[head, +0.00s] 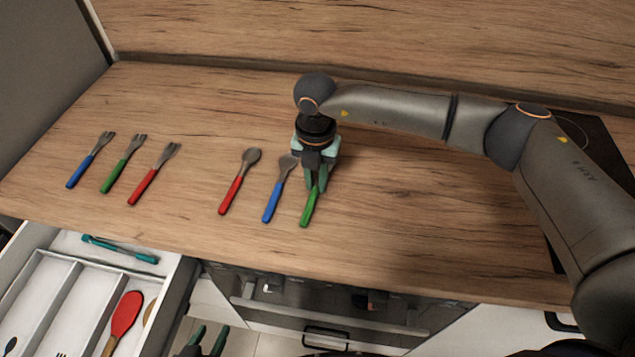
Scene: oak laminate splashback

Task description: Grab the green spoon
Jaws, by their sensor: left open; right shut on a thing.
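The green spoon (308,212) lies on the wooden counter at the right end of a row of cutlery. Its green handle shows, while its head is hidden behind my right gripper. My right gripper (316,190) points down over the spoon and is shut on it around the upper handle. I cannot tell whether the spoon is lifted off the counter. My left gripper (207,342) is open and empty at the bottom edge of the view, low in front of the counter; only its fingertips show.
A blue spoon (272,203) lies close left of my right gripper, with a red spoon (232,192) beyond it. Blue, green and red forks lie further left. An open drawer (170,305) with utensils is at lower left. The counter right of the green spoon is clear.

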